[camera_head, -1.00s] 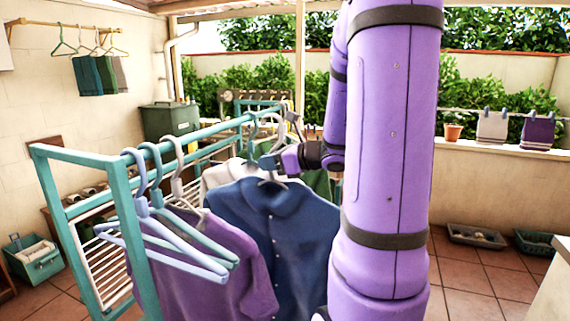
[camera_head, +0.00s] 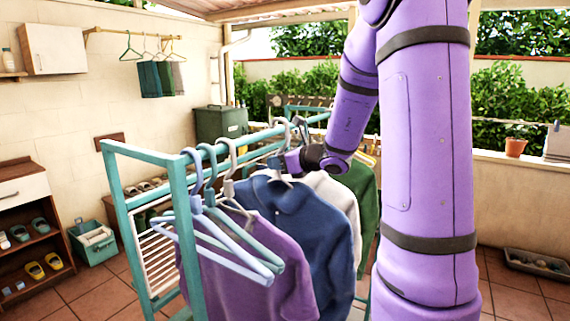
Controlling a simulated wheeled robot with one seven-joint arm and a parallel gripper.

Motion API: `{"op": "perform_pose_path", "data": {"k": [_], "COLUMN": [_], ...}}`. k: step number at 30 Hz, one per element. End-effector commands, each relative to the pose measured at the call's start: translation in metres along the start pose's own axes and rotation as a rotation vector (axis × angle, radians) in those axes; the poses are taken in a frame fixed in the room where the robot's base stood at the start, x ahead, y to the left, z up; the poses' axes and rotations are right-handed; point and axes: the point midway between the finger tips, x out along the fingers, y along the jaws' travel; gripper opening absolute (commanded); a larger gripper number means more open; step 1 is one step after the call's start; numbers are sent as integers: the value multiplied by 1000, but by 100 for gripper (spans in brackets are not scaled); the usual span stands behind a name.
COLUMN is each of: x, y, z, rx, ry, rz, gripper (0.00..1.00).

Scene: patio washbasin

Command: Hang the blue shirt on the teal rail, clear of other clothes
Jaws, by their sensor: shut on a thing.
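The blue shirt (camera_head: 312,232) hangs upright from a hanger beside the teal rail (camera_head: 258,137), between a purple shirt (camera_head: 240,262) on the left and a white shirt (camera_head: 342,192) on the right. My gripper (camera_head: 280,163) is shut on the blue shirt's hanger just above the collar. The blue shirt overlaps the purple one in the picture and partly covers the white one; I cannot tell whether they touch. The hook is small and crowded by the gripper and other hooks, so I cannot tell whether it rests on the rail.
Several empty hangers (camera_head: 225,240) hang at the rail's near end. A green shirt (camera_head: 366,200) hangs beyond the white one. A shoe shelf (camera_head: 30,225) and a teal crate (camera_head: 93,245) stand at the left. Floor at the right is mostly clear, with a tray (camera_head: 537,263) near the wall.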

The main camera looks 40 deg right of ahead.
Motion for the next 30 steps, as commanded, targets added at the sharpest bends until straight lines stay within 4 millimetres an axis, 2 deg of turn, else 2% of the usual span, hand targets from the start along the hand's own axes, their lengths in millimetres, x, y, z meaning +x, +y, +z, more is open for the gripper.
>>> {"op": "perform_pose_path", "data": {"k": [19,30], "x": [5,22], "y": [0,0], "z": [2,6], "rx": [-1,-1], "ry": [-1,-2], "rz": [0,1], "gripper": [0,0]}}
